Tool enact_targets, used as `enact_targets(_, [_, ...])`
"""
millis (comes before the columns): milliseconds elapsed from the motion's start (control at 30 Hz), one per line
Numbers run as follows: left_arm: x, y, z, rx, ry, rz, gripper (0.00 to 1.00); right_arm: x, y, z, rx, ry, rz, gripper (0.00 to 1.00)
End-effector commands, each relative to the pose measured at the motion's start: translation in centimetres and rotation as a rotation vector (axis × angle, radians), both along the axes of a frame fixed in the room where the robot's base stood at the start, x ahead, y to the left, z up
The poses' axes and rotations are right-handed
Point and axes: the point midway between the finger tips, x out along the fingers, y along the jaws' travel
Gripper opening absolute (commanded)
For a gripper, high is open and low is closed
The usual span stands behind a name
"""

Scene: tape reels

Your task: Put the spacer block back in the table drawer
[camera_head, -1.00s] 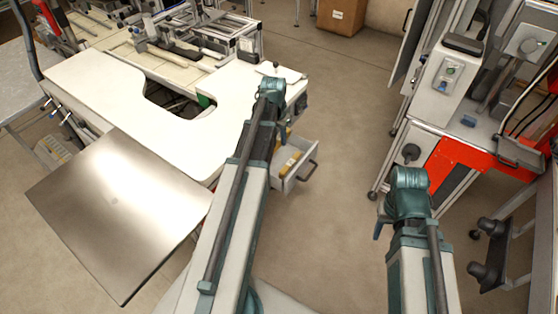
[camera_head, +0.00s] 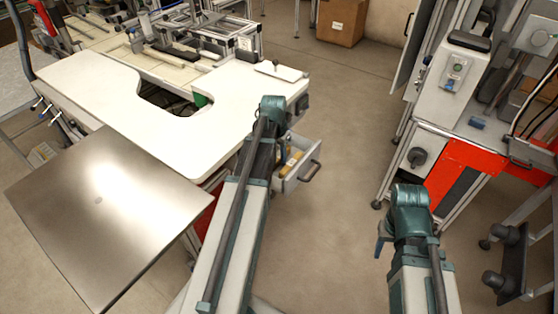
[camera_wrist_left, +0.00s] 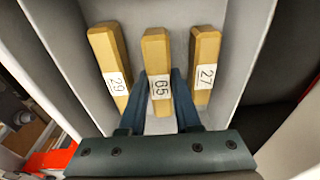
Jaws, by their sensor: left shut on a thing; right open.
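The open table drawer (camera_head: 309,160) juts out under the right end of the white table, with yellow blocks inside. In the left wrist view, its pale wall (camera_wrist_left: 228,75) and floor surround three yellow blocks. My left gripper (camera_wrist_left: 160,78) is shut on the middle spacer block (camera_wrist_left: 157,50), labelled 65. It stands between block 29 (camera_wrist_left: 108,55) and block 27 (camera_wrist_left: 205,57), apart from both. I cannot tell whether it touches the drawer floor. In the head view my left arm hides this gripper. My right gripper (camera_head: 381,243) is partly hidden by its wrist, empty at the lower right.
The white table (camera_head: 205,135) has a cutout, and a metal sheet surface (camera_head: 100,215) stands at its near left. A machine with a red panel (camera_head: 455,170) stands at the right. Open floor (camera_head: 350,130) lies between the drawer and that machine.

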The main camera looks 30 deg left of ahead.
Motion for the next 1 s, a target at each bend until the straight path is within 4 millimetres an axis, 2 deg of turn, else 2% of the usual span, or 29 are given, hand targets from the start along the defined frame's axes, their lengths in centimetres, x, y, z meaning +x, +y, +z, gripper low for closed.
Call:
enact_targets(33, [0.0,0.0,-0.49,0.0,0.0,0.0,0.0,0.0,0.0,-0.49,0.0,0.0,0.0,0.5])
enact_targets(267, [0.0,0.0,-0.23,0.0,0.0,0.0,0.0,0.0,0.0,-0.23,0.0,0.0,0.0,0.5])
enact_targets(533, [0.0,0.0,-1.08,0.0,0.0,0.0,0.0,0.0,0.0,-1.08,0.0,0.0,0.0,0.5])
enact_targets(567, [0.01,0.0,-0.96,0.0,0.0,0.0,0.35,0.0,0.0,-0.96,0.0,0.0,0.0,0.5])
enact_targets(700, [0.0,0.0,-0.89,0.0,0.0,0.0,0.6,0.0,0.0,-0.89,0.0,0.0,0.0,0.5])
enact_targets(1000, [0.0,0.0,-0.86,0.0,0.0,0.0,0.61,0.0,0.0,-0.86,0.0,0.0,0.0,0.5])
